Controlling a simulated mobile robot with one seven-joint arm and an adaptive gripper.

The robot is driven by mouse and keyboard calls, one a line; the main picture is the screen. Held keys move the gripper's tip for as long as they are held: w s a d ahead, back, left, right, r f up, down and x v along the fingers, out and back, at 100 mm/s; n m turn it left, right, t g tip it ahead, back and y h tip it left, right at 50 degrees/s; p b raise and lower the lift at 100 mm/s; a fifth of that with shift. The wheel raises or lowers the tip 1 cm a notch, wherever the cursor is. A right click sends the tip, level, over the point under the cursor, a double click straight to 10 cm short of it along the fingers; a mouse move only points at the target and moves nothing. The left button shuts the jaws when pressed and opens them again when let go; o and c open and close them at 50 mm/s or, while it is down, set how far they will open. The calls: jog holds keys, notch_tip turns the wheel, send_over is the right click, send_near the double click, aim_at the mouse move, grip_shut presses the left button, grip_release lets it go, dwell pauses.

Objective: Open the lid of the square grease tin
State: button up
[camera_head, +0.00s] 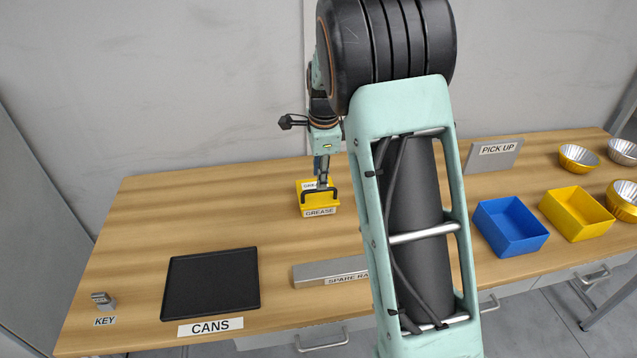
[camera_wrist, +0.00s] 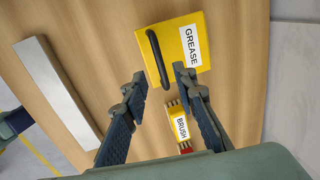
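The square yellow grease tin (camera_head: 322,202) stands on the wooden table, labelled GREASE, below my gripper in the head view. In the wrist view the tin (camera_wrist: 173,57) shows a yellow face with a white GREASE label and a dark bar-like handle (camera_wrist: 158,58). My gripper (camera_wrist: 161,80) is open, its fingers apart and empty. The near end of the handle lies just beyond the gap between the fingertips. In the head view my gripper (camera_head: 320,197) covers part of the tin, and I cannot tell whether it touches it.
A yellow brush (camera_wrist: 181,125) labelled BRUSH lies near the right finger in the wrist view. A grey spare rail (camera_head: 308,273), a black cans tray (camera_head: 211,285) and a blue bin (camera_head: 510,228) are on the table. The table left of the tin is clear.

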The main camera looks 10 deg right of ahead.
aim_at(320, 191)
jog(key=shift+w+f, duration=0.25)
jog(key=shift+f, duration=0.85)
jog(key=shift+w+f, duration=0.25)
jog(key=shift+f, duration=0.8)
jog(key=shift+c, duration=0.3)
grip_shut()
